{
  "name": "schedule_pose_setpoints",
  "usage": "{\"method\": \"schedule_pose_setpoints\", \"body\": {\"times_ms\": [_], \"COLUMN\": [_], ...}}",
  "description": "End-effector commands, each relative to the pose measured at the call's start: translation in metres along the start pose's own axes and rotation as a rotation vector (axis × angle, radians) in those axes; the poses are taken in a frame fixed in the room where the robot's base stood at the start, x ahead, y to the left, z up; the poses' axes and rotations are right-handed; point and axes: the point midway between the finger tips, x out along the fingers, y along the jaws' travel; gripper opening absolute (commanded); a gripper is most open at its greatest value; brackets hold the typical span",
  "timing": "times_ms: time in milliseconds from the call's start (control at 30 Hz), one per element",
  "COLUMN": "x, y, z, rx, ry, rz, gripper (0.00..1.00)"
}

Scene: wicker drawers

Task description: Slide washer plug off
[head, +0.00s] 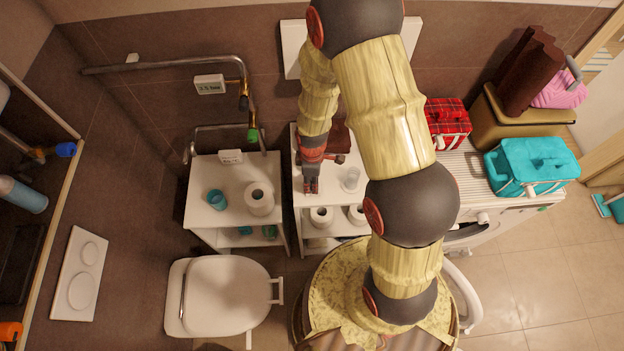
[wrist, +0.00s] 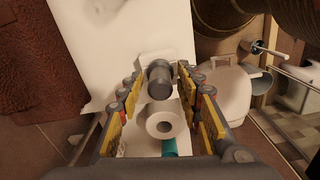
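A grey cylindrical piece (wrist: 159,82), which looks like the plug, stands in the middle of the wrist view against a small white plate. My gripper (wrist: 160,78) has its yellow-padded fingers apart on either side of it, with narrow gaps that look clear. I cannot tell whether any finger touches it. In the head view my gripper (head: 311,186) points down over the left part of a white shelf top, and the plug is not distinguishable there. The white washing machine (head: 497,215) stands to the right, partly behind my arm.
A white stand (head: 232,180) left of my gripper holds a teal cup (head: 216,199) and a paper roll (head: 260,198). A clear glass (head: 350,179) is close to my gripper's right. A toilet (head: 225,295) is at front left. A teal basket (head: 530,163) sits on the washing machine.

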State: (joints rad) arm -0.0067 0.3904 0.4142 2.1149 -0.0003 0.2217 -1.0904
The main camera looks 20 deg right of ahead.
Motion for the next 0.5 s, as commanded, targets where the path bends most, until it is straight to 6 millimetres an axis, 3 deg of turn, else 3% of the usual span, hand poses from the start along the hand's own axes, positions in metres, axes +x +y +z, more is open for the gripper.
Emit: {"method": "schedule_pose_setpoints", "body": {"times_ms": [500], "x": [0.0000], "y": [-0.0002], "z": [0.0001], "rx": [0.000], "ry": [0.000], "rz": [0.000], "gripper": [0.04]}}
